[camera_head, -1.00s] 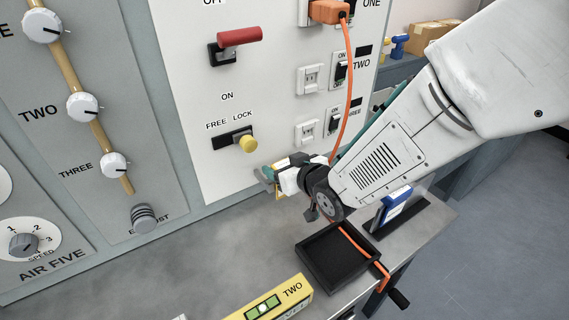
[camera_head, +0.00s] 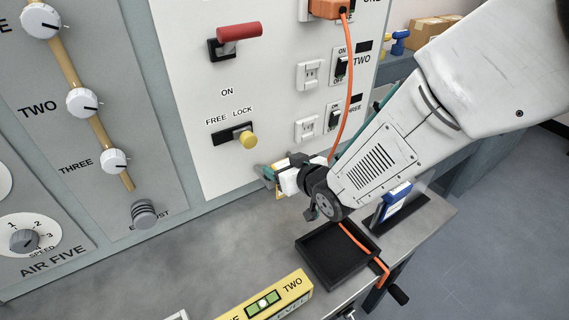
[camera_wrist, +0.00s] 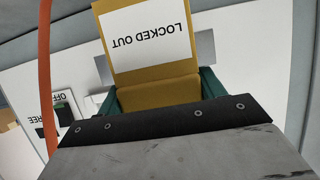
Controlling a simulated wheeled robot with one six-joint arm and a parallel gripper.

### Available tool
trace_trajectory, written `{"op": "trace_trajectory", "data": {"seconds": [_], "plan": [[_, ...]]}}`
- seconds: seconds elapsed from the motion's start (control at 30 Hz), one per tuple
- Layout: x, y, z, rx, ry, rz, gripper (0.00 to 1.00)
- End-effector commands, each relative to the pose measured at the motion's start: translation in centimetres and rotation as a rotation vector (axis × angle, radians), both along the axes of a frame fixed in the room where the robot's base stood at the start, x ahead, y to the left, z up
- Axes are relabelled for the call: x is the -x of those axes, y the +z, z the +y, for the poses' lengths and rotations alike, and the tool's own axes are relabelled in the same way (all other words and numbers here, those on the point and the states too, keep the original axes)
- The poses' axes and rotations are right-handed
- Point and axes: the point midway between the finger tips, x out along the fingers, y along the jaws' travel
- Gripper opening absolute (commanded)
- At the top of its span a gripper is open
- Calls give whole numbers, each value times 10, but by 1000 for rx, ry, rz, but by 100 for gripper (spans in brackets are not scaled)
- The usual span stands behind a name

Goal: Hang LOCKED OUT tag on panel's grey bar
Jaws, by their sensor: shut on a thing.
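My gripper (camera_head: 268,176) is at the lower right of the white panel (camera_head: 190,90), above the bench. In the wrist view its teal fingers (camera_wrist: 158,94) are shut on the yellow LOCKED OUT tag (camera_wrist: 156,62). The tag's white label reads upside down there. Only a small yellow edge of the tag shows in the head view (camera_head: 279,193). In the wrist view a grey strip (camera_wrist: 205,45) shows behind the tag, on both sides of it; it may be the panel's grey bar. I cannot tell whether the tag touches it. My gripper hides this spot in the head view.
An orange cable (camera_head: 349,90) hangs from an orange plug close beside my gripper. A black tray (camera_head: 312,262) and a yellow level (camera_head: 290,291) are on the bench below. A red handle (camera_head: 240,31) and a yellow knob (camera_head: 248,140) stick out of the panel.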

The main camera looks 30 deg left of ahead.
Motion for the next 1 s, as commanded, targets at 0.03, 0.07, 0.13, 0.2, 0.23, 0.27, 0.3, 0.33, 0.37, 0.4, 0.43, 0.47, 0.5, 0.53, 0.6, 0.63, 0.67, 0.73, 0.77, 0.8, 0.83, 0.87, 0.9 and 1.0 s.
{"op": "trace_trajectory", "data": {"seconds": [0.03,0.07,0.13,0.2,0.23,0.27,0.3,0.33,0.37,0.4,0.43,0.47,0.5,0.53,0.6,0.63,0.67,0.73,0.77,0.8,0.83,0.87,0.9,1.0], "plan": [[0,-1,0,0,0,0,51],[0,-1,0,0,0,0,51],[0,-1,0,1,0,0,51],[0,-1,0,1,0,0,51],[0,-1,0,1,0,0,51],[0,-2,0,1,0,0,51],[0,-3,0,2,0,1,51],[0,-3,0,1,0,0,73],[0,-3,0,1,0,0,82],[0,-3,0,1,0,0,93],[0,-3,0,2,0,1,93],[0,-3,0,2,0,1,93],[0,-3,0,1,0,2,93],[0,-3,0,1,0,2,93],[1,-3,-2,1,0,2,93],[2,-2,-3,1,0,2,93],[3,-1,-6,2,0,2,93],[6,3,-13,2,-1,1,93],[9,5,-17,2,-1,1,93],[12,8,-23,2,-1,1,93],[14,10,-28,1,-1,1,93],[16,13,-32,0,-1,0,93],[19,15,-38,1,-1,1,93],[26,21,-50,0,-1,0,93]]}}
